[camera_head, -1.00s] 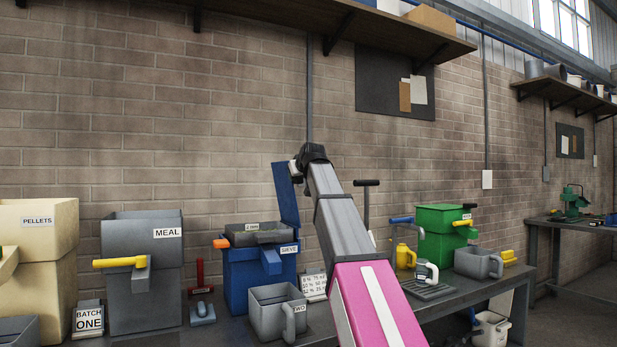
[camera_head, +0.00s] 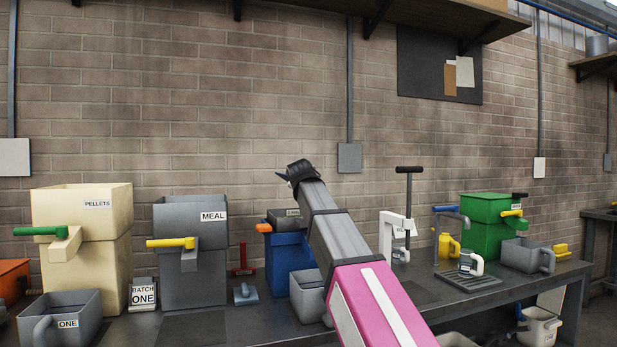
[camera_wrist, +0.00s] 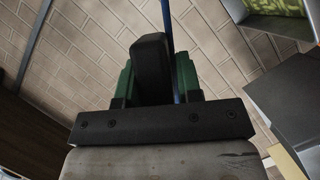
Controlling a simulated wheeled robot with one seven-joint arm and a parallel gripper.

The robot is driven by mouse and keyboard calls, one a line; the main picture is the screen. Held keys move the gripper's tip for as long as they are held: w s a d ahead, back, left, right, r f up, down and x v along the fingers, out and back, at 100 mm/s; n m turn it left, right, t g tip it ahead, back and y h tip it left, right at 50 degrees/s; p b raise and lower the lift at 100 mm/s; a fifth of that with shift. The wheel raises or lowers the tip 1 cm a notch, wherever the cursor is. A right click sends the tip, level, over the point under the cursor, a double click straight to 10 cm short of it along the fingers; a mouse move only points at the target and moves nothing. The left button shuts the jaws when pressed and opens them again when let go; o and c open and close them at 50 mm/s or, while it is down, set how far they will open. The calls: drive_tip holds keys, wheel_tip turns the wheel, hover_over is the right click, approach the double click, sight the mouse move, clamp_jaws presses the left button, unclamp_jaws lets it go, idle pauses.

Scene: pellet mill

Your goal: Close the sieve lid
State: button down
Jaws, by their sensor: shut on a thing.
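The blue sieve (camera_head: 291,258) stands on the bench in the head view, with an orange handle at its upper left. Its right side is hidden behind my arm. My gripper (camera_head: 287,177) is above the sieve, in front of the brick wall. In the wrist view my gripper (camera_wrist: 158,75) shows a black finger and green parts. A thin blue strip of the sieve lid (camera_wrist: 168,22), seen edge-on, runs down to the fingers, and my gripper is shut on it. In the head view the lid is hidden behind my arm, so its angle is hard to tell.
Left of the sieve stand the grey MEAL hopper (camera_head: 190,265) and the cream PELLETS hopper (camera_head: 92,255). A grey bin (camera_head: 306,297) is in front of the sieve. A white press (camera_head: 386,235) and a green hopper (camera_head: 480,238) stand to the right.

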drive_tip(key=shift+a+f, duration=0.25)
drive_tip(key=shift+f, duration=0.15)
drive_tip(key=c, duration=0.9)
unclamp_jaws()
drive_tip(key=shift+s, duration=0.1)
drive_tip(key=v, duration=1)
drive_tip(key=shift+s+a, duration=0.1)
drive_tip(key=shift+s, duration=0.3)
